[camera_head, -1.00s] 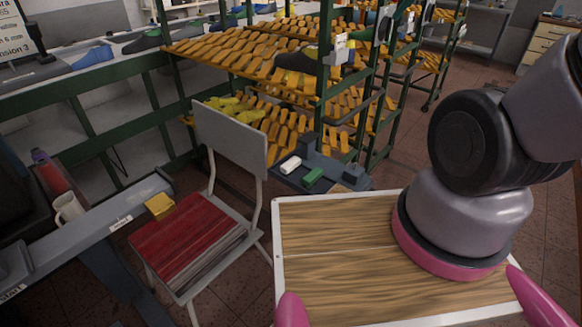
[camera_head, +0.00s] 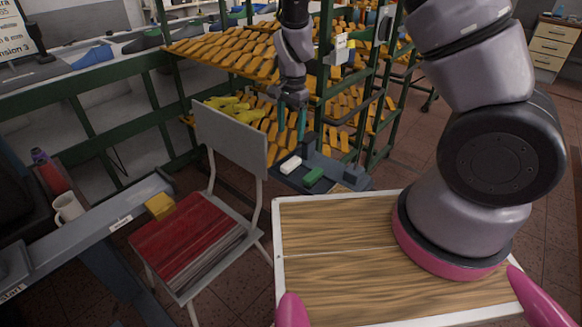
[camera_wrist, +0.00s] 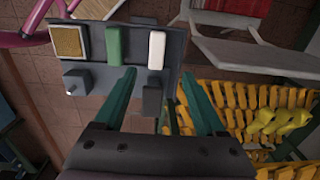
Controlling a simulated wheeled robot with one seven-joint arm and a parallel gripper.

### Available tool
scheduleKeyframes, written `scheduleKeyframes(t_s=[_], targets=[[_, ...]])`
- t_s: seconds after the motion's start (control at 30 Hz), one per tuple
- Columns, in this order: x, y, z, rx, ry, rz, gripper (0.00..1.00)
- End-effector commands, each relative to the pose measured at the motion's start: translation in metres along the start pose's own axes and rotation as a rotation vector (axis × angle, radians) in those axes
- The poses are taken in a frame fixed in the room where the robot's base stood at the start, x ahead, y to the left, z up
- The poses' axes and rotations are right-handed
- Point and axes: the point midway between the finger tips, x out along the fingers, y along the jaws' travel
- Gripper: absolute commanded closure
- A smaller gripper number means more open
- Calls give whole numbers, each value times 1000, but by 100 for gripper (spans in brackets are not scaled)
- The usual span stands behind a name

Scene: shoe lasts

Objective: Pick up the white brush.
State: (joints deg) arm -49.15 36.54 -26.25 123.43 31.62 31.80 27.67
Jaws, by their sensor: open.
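The white brush (camera_head: 291,165) looks like a small white block lying on a dark grey tray-like surface (camera_head: 328,184) behind the wooden board. In the wrist view the white brush (camera_wrist: 156,50) lies ahead of the fingers, just right of a green block (camera_wrist: 115,46). My gripper (camera_head: 290,133) hangs above that surface, fingers pointing down, apart from the brush. In the wrist view my gripper (camera_wrist: 160,95) is open with nothing between its teal fingertips but the view of the surface and a dark grey block.
The green block (camera_head: 313,177) lies close beside the brush. Dark grey upright blocks (camera_wrist: 152,98) and a tan-topped block (camera_wrist: 69,41) share the surface. A chair (camera_head: 232,140) stands to the left. A green rack (camera_head: 322,80) with yellow shoe lasts stands close behind.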

Motion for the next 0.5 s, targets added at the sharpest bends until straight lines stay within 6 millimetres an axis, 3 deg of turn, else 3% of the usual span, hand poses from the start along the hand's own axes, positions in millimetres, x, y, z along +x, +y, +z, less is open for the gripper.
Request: scheduleKeyframes(t_s=[0.5], targets=[[72,2,0,10,25,31,28]])
